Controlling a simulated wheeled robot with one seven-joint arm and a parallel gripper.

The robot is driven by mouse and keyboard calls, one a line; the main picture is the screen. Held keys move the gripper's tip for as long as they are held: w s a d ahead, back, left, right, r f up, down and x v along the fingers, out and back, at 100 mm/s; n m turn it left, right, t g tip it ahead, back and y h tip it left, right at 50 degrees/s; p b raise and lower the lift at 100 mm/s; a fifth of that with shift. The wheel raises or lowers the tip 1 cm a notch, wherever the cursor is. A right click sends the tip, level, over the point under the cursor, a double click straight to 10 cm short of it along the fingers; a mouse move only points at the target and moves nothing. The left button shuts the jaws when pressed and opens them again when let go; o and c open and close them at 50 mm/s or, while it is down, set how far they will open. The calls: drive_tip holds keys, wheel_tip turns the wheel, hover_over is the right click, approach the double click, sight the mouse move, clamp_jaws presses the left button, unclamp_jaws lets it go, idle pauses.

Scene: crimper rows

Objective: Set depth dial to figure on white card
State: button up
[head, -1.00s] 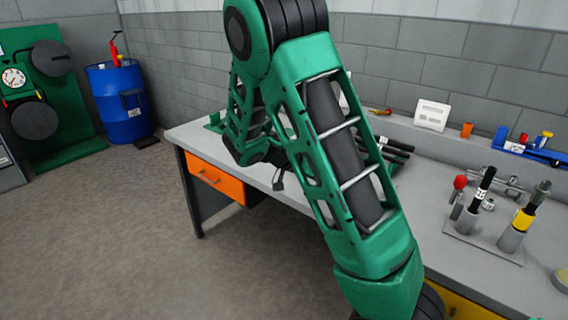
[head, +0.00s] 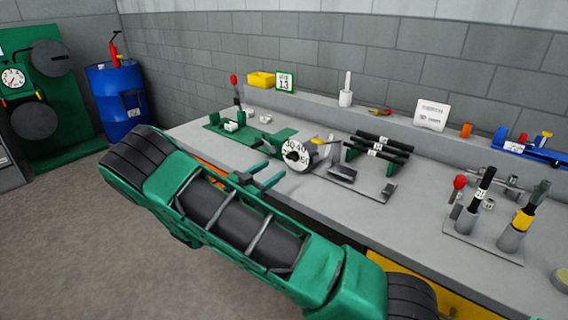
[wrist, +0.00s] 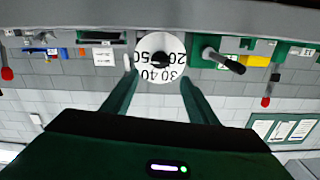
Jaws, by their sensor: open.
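The depth dial (head: 296,155) is a round white disc with black figures and a dark centre knob, on a machine near the bench's front edge. In the wrist view the dial (wrist: 146,79) appears upside down, with 20, 30, 40 and 50 readable. My gripper (head: 266,174) is open and empty, just left of and in front of the dial. In the wrist view my gripper's fingers (wrist: 159,82) stand either side of the dial's face, apparently short of it. A small white card with a green border (head: 285,81) stands at the back and seems to read 13.
A larger white card (head: 432,114) with unreadable print stands on the back ledge. A yellow box (head: 262,79) is beside the green-bordered card. Black-handled tools (head: 382,147) on a rack lie right of the dial. A tool stand (head: 483,240) is further right.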

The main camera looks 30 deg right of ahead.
sight(290, 158)
drive_tip(key=x, duration=0.9)
drive_tip(key=shift+f, duration=0.1)
